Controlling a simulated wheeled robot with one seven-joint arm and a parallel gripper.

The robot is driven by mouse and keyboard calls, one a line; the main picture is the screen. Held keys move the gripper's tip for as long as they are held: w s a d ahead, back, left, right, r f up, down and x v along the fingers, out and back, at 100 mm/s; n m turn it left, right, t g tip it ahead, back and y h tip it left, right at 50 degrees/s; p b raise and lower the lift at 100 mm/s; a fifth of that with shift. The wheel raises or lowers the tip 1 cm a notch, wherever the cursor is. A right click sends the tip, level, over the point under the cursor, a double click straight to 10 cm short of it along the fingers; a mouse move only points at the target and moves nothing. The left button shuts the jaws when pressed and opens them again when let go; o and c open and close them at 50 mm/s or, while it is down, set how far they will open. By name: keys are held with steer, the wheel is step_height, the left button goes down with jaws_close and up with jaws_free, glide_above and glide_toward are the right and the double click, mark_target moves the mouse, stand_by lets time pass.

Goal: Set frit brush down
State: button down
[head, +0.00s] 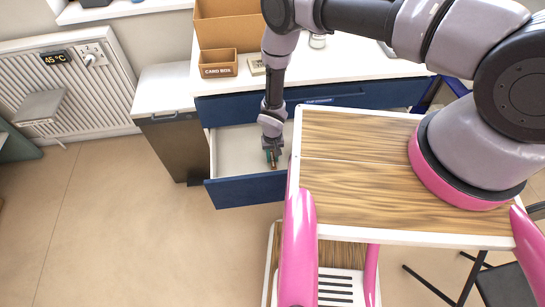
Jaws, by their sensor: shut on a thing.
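My gripper (272,152) points down into an open blue-fronted drawer (247,189), near the drawer's right side. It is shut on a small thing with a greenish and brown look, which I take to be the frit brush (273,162). Only a little of the brush shows below the fingers. I cannot tell whether the brush touches the drawer's bottom. The pale drawer floor around it looks bare.
A white worktop (345,68) above the drawer carries a card box (218,63), a larger cardboard box (228,22) and a small jar (317,41). A dark-fronted cabinet (175,147) stands left of the drawer. A radiator (75,85) lines the wall. Floor at left is open.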

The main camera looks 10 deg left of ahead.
mark_target(272, 159)
steer(key=c, duration=0.7)
jaws_free()
step_height(272, 159, up, 12)
steer(key=shift+w, duration=0.2)
steer(key=shift+a, duration=0.1)
